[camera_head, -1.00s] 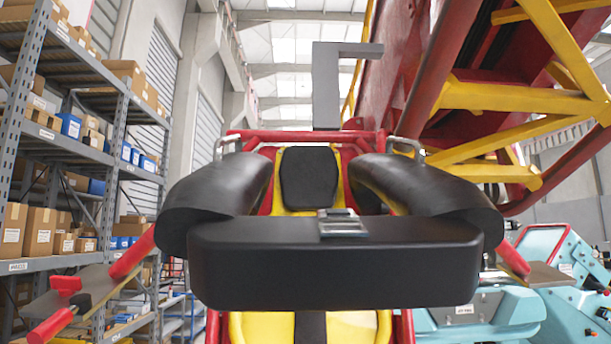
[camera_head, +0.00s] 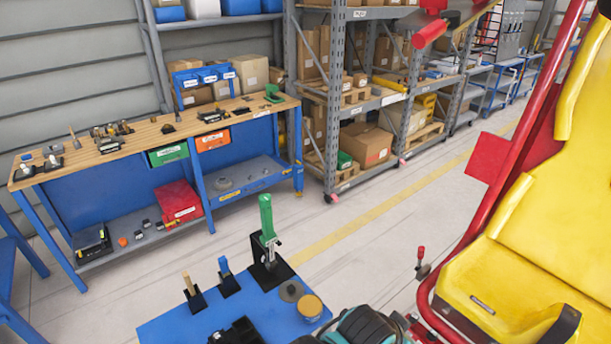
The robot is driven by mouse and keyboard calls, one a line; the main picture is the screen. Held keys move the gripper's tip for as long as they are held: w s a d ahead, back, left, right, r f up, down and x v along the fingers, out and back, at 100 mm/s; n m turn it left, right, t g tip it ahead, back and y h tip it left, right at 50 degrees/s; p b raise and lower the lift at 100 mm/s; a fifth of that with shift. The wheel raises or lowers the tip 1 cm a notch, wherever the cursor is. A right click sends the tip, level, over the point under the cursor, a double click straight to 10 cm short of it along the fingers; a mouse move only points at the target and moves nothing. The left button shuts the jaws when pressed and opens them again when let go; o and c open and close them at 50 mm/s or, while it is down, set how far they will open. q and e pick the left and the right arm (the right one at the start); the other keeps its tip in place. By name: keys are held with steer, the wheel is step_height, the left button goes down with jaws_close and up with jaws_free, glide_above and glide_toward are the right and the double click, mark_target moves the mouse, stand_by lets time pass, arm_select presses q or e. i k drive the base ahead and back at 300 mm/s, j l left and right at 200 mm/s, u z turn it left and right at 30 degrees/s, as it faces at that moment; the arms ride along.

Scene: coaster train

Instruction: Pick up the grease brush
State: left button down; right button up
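On a blue tabletop (camera_head: 165,328) at the bottom centre, a tool with a light wooden handle (camera_head: 188,283) stands upright in a small black holder. It may be the grease brush; its lower end is hidden. Next to it, a blue-handled tool (camera_head: 224,267) stands in a similar black holder. To the right, a larger green-handled tool (camera_head: 266,217) stands in a black holder. A round tin with a tan top (camera_head: 310,305) sits at the tabletop's right side.
A long wooden-topped workbench (camera_head: 140,142) with small tools stands behind at the left. Shelving with cardboard boxes (camera_head: 365,146) stands beyond. A yellow and red coaster seat (camera_head: 520,270) fills the right. Grey floor lies open between.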

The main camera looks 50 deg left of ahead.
mark_target(186, 276)
steer(key=u, duration=2.85)
steer(key=z, duration=3.15)
steer(key=u, duration=3.05)
steer(key=j, duration=0.2)
steer(key=u, duration=0.05)
